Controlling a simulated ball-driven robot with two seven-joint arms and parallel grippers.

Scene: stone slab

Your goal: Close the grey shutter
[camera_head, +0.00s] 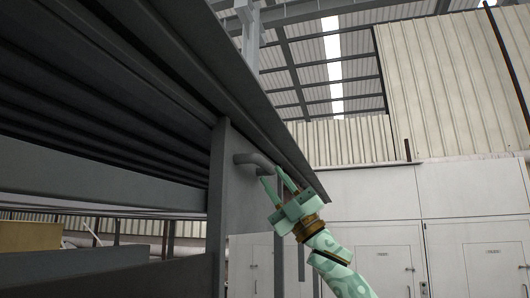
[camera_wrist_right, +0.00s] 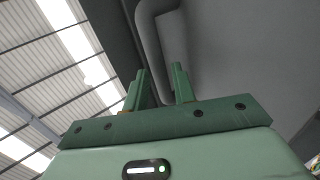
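The grey shutter (camera_head: 240,200) appears in the head view as a flat grey panel under a dark slanted edge. A bent grey handle (camera_head: 254,160) stands out from it. My right gripper (camera_head: 274,182) is just right of and below the handle, fingers apart and pointing up toward it. In the right wrist view, the handle (camera_wrist_right: 150,28) runs down between the two green fingers (camera_wrist_right: 162,85) as seen; I cannot tell whether they touch it. The gripper is not shut on it. My left gripper is not in view.
A large dark grey ribbed structure (camera_head: 90,80) fills the upper left, its slanted edge passing close above my right gripper. Grey horizontal beams (camera_head: 100,190) lie at left. White cabinets (camera_head: 470,190) stand behind at right. The space right of my arm looks clear.

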